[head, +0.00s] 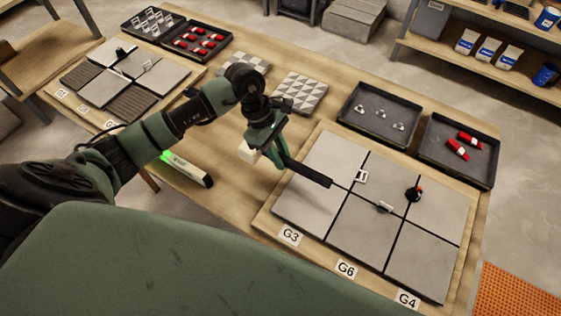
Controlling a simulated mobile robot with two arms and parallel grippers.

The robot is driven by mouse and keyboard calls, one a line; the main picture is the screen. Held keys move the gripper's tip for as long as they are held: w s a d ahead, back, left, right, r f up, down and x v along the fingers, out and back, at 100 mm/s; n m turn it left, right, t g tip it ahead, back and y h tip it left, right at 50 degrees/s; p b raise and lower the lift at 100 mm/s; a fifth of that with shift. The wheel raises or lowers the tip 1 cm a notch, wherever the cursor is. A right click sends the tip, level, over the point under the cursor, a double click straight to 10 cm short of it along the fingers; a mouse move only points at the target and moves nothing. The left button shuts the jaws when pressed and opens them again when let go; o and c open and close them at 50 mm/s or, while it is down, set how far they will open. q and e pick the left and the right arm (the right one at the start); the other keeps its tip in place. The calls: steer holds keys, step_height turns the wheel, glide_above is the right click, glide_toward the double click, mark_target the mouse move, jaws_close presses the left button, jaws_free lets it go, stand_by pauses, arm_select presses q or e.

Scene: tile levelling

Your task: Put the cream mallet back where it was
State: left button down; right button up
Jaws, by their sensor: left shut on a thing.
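My left gripper (277,150) is shut on the cream mallet, whose cream head (247,152) shows just left of the fingers. The mallet's dark handle (312,175) points right and down, over the near-left tile of the right-hand tile board (262,222). The mallet appears held above the table; the exact gap below it cannot be told. Part of the head is hidden behind the gripper. My right gripper is not in view.
Behind stand a clip tray (352,124) and a red-wedge tray (430,152). A green-lit level (187,168) lies left; patterned tiles (300,92) lie behind.

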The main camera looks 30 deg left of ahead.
arm_select(q)
step_height(320, 180, down, 4)
steer(key=shift+p, duration=0.4)
steer(key=shift+f, duration=0.1)
steer(key=shift+f, duration=0.1)
steer(key=shift+f+b, duration=0.15)
steer(key=shift+b, duration=0.15)
steer(key=c, duration=1.3)
jaws_free()
